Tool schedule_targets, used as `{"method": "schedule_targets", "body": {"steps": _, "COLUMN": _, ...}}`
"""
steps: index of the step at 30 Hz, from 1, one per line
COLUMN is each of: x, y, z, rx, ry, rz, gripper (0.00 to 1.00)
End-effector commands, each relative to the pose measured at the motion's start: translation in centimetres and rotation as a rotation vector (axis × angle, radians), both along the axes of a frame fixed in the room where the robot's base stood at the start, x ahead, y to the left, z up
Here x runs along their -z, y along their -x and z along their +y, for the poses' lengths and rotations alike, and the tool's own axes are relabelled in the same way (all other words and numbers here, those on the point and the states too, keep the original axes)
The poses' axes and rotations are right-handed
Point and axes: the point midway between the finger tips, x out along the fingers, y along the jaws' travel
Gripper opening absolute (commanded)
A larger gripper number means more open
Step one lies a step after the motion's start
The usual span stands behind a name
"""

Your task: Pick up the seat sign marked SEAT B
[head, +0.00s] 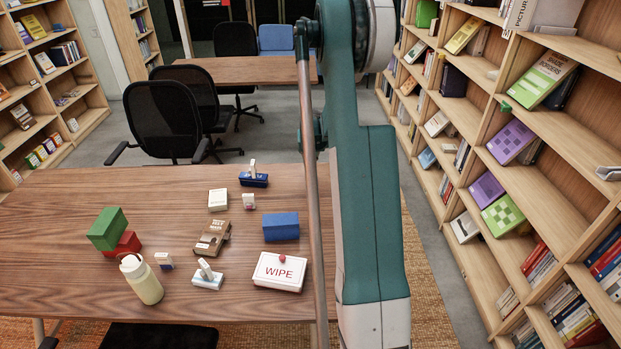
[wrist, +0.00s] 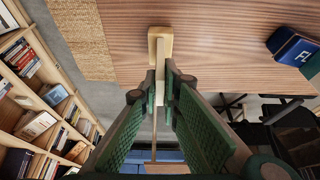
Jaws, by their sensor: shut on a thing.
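My gripper (wrist: 162,85) shows in the wrist view, its two dark-green fingers shut on the upright part of a pale wooden-looking piece. This held piece (wrist: 159,38) has a wider yellowish base end beyond the fingertips, over the striped table. I can read no lettering on it, so I cannot tell whether it is the sign marked SEAT B. In the head view my arm hides the gripper and the held piece. On the table stand a white-based piece with an upright post (head: 207,283) and a blue-based piece with a white upright (head: 254,181); their markings are too small to read.
The wooden table (head: 80,290) also bears a white WIPE box (head: 279,273), a blue box (head: 281,227), a brown box (head: 213,237), a pale bottle (head: 142,280) and green (head: 107,229) and red (head: 125,243) blocks. Bookshelves (head: 540,150) stand at the right.

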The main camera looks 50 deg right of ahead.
Motion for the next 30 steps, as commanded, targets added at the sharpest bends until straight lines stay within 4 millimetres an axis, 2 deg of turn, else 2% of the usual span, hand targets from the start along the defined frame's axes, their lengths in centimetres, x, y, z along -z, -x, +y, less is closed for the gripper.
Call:
{"method": "schedule_targets", "body": {"steps": 11, "x": -0.8, "y": 0.0, "z": 0.0, "rx": 0.000, "ry": 0.000, "rz": 0.000, "gripper": 0.00}}
{"method": "schedule_targets", "body": {"steps": 30, "x": -9.1, "y": 0.0, "z": 0.0, "rx": 0.000, "ry": 0.000, "rz": 0.000, "gripper": 0.00}}
